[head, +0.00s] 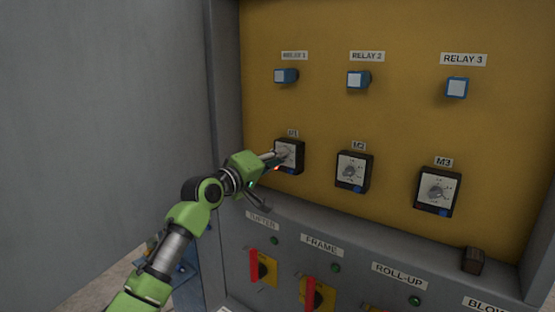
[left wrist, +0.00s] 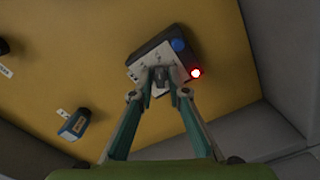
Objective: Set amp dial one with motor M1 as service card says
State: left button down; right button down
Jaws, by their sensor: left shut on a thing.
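The M1 amp dial (head: 299,157) is a dark box with a white face and a blue spot at its lower right, at the left of the lower row on the yellow panel. My left gripper (head: 275,158) is at its face. In the left wrist view the two fingertips (left wrist: 160,82) are closed together on the knob in the middle of the M1 dial face (left wrist: 143,66). The fingers hide the knob and its pointer, so I cannot read the setting. My right gripper is not in view. I see no service card.
The M2 dial (head: 353,171) and M3 dial (head: 437,192) are to the right. Blue relay buttons sit above, with Relay 1 (head: 286,76) nearest. Red-handled switches (head: 254,264) are below. A small dark block (head: 473,261) rests on the ledge.

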pick_arm(q)
jog(key=c, duration=2.2)
grip_release()
jog(key=shift+f, duration=0.1)
jog(key=shift+o, duration=0.2)
jog(key=v, duration=1.2)
